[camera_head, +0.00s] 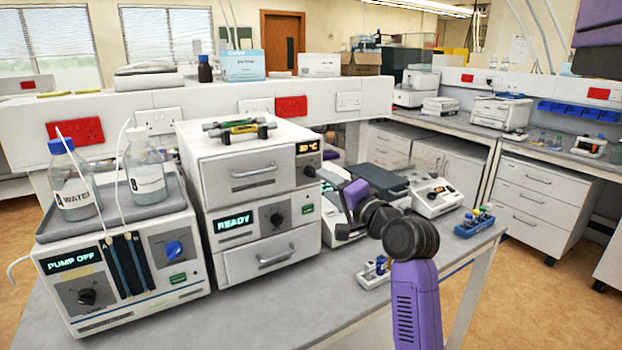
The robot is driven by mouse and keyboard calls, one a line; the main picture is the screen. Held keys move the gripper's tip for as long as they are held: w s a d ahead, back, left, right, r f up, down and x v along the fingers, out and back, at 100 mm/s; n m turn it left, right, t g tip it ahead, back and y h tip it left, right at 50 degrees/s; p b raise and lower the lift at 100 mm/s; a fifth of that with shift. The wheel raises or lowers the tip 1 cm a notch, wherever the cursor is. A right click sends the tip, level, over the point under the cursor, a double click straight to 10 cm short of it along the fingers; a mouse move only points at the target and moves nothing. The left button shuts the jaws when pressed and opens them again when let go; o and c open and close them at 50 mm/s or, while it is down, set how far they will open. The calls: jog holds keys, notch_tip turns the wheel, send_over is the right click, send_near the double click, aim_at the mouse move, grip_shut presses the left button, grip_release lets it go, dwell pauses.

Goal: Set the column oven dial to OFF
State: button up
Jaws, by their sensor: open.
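The column oven (225,175) appears to be the top white unit of the middle stack, with a small orange temperature display (307,147) that seems to read about 30 °C. Its dark dial (310,171) sits just below the display at the right of the front face. The dial's markings are too small to read. My gripper (322,180) is open, at the end of my purple and black arm. It is just right of the dial and close to it in the picture. I cannot tell whether it touches the dial.
Below is a unit showing READY (235,226) with its own knob (277,219). At left, a unit showing PUMP OFF (70,260) carries two bottles with tubes. Small instruments (437,197) and a blue rack (474,221) stand right of my arm.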

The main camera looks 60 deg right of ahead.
aim_at(312, 175)
jog(key=p+x, duration=0.1)
jog(key=x, duration=0.6)
grip_shut()
